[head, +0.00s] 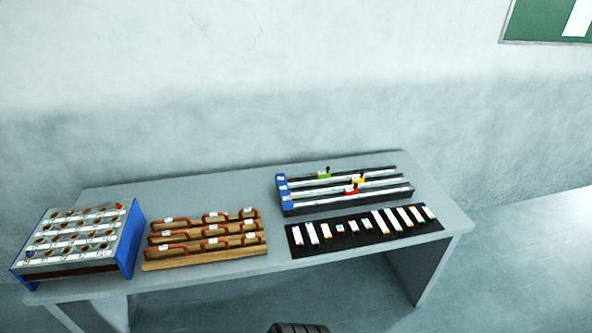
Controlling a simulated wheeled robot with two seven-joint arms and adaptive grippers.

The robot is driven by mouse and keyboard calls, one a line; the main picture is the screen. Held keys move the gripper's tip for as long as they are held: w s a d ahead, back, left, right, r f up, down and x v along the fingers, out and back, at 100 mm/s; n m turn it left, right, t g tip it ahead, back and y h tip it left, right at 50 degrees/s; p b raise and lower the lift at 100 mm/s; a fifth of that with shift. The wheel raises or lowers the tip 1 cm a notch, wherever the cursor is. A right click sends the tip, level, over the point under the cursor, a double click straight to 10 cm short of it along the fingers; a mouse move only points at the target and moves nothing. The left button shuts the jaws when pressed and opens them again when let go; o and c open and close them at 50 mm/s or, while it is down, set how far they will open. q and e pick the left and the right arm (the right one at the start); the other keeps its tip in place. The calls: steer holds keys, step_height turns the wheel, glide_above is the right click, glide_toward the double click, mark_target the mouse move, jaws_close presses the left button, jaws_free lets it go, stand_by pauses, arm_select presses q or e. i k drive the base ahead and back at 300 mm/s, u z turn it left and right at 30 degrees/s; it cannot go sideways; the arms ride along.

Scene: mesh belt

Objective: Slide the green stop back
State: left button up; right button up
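The green stop (324,174) sits on the rearmost rail of a dark rail unit (345,201) with blue end blocks at its left, at the back right of the table. It is a small green slider with a dark knob, near the middle of its rail. A yellow stop (358,180) sits on the middle rail and a red stop (351,190) on the front rail, both further right than the green one.
The grey table (200,184) also bears a blue-sided box with rows of holes (128,243), a wooden rack with red-brown handles (205,257) and a black mat with several pale strips (365,240). The mat lies just in front of the rails. A wall stands behind.

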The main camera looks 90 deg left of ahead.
mark_target(327, 174)
steer(key=k, duration=0.2)
steer(key=u, duration=0.95)
